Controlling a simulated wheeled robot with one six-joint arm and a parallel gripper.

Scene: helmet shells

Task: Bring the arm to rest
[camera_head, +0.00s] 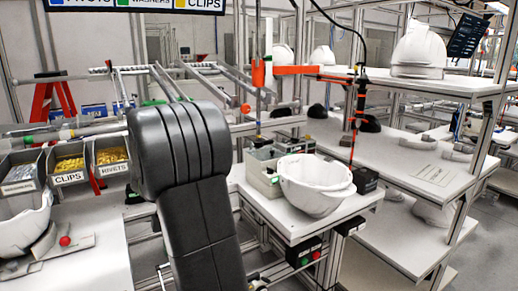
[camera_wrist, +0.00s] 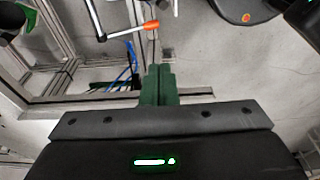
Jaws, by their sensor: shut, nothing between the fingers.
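My gripper (camera_wrist: 158,72) shows at the middle of the wrist view, with its green fingers together and nothing between them. It points toward a grey floor and a metal frame, and touches nothing that I can see. In the head view my dark arm stands large in the centre, in front of the workbenches; my gripper is not visible there.
A white helmet shell (camera_head: 315,184) sits on the small bench (camera_head: 262,207) right of my arm. Bins of clips (camera_head: 69,166) and rivets (camera_head: 111,158) stand to the left. Another shell (camera_head: 418,50) is on the right shelf. In the wrist view, an orange-tipped lever (camera_wrist: 150,25) is near my fingers.

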